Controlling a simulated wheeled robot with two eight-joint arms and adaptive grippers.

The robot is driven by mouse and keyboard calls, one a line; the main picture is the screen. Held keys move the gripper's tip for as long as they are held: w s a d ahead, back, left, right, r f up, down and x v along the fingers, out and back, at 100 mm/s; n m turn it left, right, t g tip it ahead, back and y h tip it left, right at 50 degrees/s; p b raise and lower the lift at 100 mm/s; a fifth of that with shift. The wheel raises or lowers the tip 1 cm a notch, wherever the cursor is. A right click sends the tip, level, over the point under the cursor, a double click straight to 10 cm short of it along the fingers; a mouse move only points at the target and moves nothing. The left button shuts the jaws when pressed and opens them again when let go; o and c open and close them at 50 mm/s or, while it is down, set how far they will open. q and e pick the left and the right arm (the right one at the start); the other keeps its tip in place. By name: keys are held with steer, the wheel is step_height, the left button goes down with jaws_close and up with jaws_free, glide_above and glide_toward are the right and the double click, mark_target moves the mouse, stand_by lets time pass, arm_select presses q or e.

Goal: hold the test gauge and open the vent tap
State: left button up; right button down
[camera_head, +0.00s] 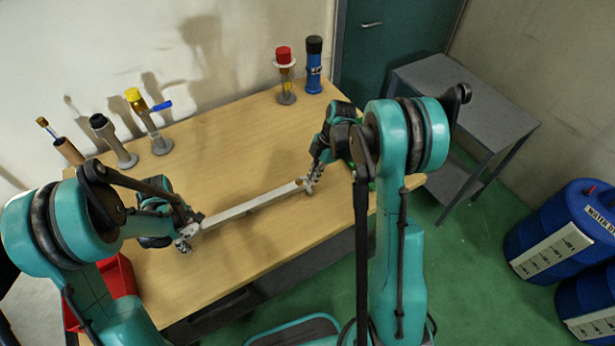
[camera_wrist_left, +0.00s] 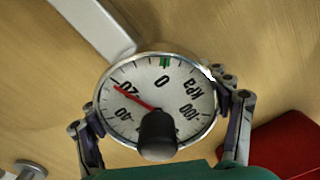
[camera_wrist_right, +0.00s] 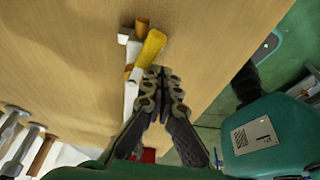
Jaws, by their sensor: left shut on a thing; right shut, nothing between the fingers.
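The test gauge (camera_wrist_left: 160,95) is a round white dial with a red needle just past 20, a green mark near 0 and a black knob over its lower part. My left gripper (camera_wrist_left: 160,120) is shut on it, with a finger on each side; in the head view the gripper (camera_head: 183,238) hides most of it. A pale bar (camera_head: 250,203) runs from there to the right. At its far end, the yellow vent tap handle (camera_wrist_right: 150,48) lies beside a brass piece (camera_wrist_right: 141,27). My right gripper (camera_wrist_right: 163,74) is shut and empty near the handle; contact is unclear.
A red bin (camera_head: 118,278) is at the left. The table's middle (camera_head: 225,150) is clear.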

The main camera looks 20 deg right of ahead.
steer(key=shift+s, duration=0.1)
steer(key=shift+s, duration=0.4)
steer(key=s, duration=0.3)
steer(key=shift+a, duration=0.15)
steer(key=w+r, duration=0.3)
steer(key=r, duration=0.6)
steer(key=shift+r, duration=0.25)
steer(key=shift+d, duration=0.2)
